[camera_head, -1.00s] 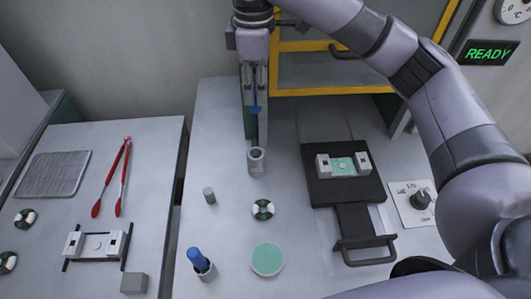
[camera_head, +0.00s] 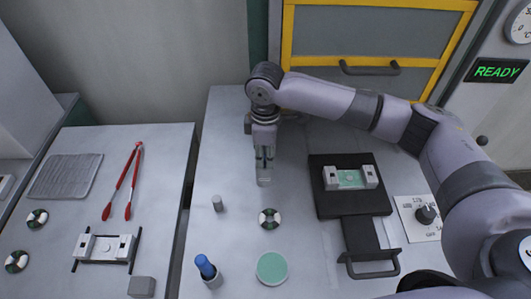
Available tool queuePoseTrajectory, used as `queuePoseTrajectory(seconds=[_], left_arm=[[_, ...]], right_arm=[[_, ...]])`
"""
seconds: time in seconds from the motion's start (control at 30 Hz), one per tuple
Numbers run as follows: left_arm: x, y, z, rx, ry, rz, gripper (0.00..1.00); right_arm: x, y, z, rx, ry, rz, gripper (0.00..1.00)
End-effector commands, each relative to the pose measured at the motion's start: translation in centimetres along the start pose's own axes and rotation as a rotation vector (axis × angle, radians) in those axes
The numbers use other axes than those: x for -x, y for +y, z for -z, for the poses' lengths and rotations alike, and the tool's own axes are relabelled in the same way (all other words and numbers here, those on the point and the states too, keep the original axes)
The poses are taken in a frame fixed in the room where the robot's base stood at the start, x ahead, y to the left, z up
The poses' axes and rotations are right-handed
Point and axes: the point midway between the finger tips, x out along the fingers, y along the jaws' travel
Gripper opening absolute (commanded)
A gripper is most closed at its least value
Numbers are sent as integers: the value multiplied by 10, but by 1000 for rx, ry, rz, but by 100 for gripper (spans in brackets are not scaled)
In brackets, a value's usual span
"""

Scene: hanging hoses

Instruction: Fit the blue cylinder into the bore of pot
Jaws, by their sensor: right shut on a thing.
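The pot (camera_head: 264,181), a small grey open cup, stands on the grey table below my right gripper (camera_head: 264,160). The gripper points down, shut on the blue cylinder, with its fingers right at the pot's mouth. The cylinder is almost wholly hidden by the fingers and the pot, so I cannot tell how deep it sits in the bore. My left gripper is out of view.
Another blue piece (camera_head: 204,266) stands in a grey cup at the front left. A small grey cylinder (camera_head: 218,203), a black-and-white ring (camera_head: 269,218) and a green disc (camera_head: 271,268) lie nearby. A black plate (camera_head: 325,204) with a fixture is to the right.

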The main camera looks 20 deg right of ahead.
Motion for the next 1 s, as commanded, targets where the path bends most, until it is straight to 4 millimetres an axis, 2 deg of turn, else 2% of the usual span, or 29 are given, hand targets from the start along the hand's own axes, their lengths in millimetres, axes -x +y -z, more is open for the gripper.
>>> queuePoseTrajectory(seconds=[0.37, 0.4, 0.6, 0.67, 1.0], left_arm=[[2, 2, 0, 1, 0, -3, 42], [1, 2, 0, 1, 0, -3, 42], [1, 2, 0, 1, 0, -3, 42], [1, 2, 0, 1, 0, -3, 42], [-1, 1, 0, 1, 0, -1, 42]], right_arm=[[-3, 0, 0, 0, 1, -1, 0], [-3, 1, 1, 0, 1, -2, 23], [-3, 0, 0, 0, 1, -1, 36], [-3, 0, 0, 0, 1, -1, 40], [-1, 0, 0, 0, 1, -2, 40]])
